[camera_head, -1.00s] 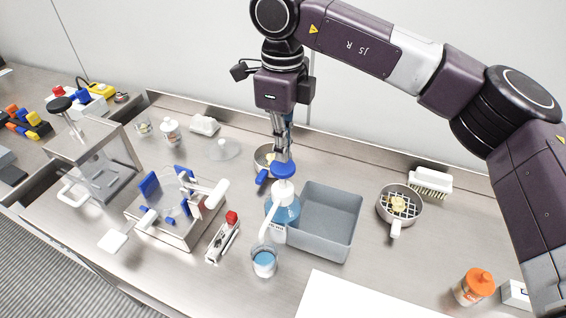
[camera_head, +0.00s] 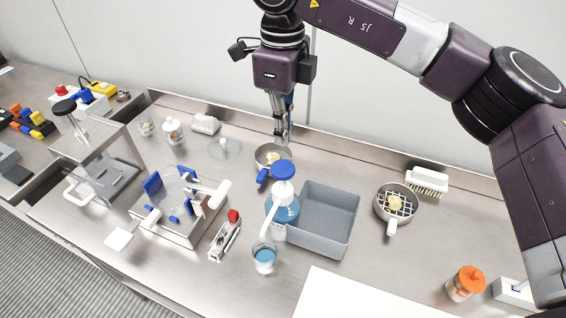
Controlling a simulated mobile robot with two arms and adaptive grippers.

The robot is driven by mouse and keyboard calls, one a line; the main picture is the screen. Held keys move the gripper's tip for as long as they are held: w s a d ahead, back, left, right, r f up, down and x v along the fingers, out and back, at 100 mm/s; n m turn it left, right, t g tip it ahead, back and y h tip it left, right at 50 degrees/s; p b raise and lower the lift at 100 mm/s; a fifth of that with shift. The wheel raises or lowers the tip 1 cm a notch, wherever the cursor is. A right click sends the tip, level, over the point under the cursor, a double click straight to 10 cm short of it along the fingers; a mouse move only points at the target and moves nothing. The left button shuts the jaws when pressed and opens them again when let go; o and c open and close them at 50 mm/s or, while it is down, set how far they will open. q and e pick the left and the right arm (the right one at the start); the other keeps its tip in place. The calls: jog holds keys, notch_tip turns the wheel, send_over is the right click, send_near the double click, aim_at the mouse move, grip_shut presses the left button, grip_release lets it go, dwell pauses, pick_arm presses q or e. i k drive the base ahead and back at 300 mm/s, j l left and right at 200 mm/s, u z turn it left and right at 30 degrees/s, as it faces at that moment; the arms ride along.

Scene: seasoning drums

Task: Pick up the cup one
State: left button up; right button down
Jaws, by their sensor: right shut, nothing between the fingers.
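A clear cup (camera_head: 264,257) with blue liquid stands on the bench below the spout of a pump bottle. The bottle (camera_head: 284,208) is clear with blue liquid and a blue pump top. Another small clear cup (camera_head: 146,126) stands at the back left. I cannot tell which one is cup one. My right gripper (camera_head: 280,138) is shut and empty, pointing down behind and above the pump top, apart from it in the picture. My left gripper is not in view.
A grey bin (camera_head: 327,240) stands right of the bottle. A pan (camera_head: 268,156) is behind it, a strainer pan (camera_head: 396,226) to the right. A clamp device (camera_head: 180,232) and a red-capped tool (camera_head: 225,240) stand left of the cup. Bench in front of the cup is clear.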

aim_at(264, 255)
jog(key=k+j, duration=0.3)
jog(key=k, duration=0.15)
jog(key=k+j, duration=0.25)
jog(key=k, duration=0.2)
jog(key=k+j, duration=0.3)
jog(key=k, duration=0.2)
